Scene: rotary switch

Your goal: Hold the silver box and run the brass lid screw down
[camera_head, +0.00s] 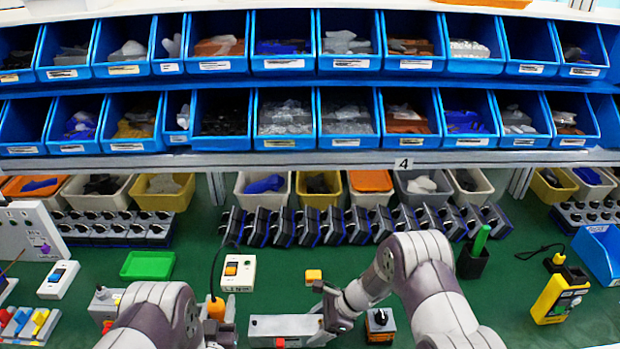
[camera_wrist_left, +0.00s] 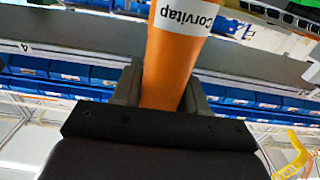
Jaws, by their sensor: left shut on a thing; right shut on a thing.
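The silver box (camera_head: 275,326) lies flat on the green table at the bottom middle of the head view, with a small red part at its front edge. My right gripper (camera_head: 322,318) is at its right end, shut on it. My left gripper (camera_head: 217,322) is left of the box, shut on an orange driver (camera_head: 216,307) with a dark cord. In the left wrist view the orange driver's body (camera_wrist_left: 180,60), labelled "Corvitap", stands between the fingers (camera_wrist_left: 165,95). I cannot make out the brass lid screw or the driver's tip.
A white switch box (camera_head: 239,272), a small yellow block (camera_head: 313,276) and a green tray (camera_head: 148,265) lie behind. A yellow meter (camera_head: 560,298) is far right. Rows of blue bins (camera_head: 285,64) fill the back.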

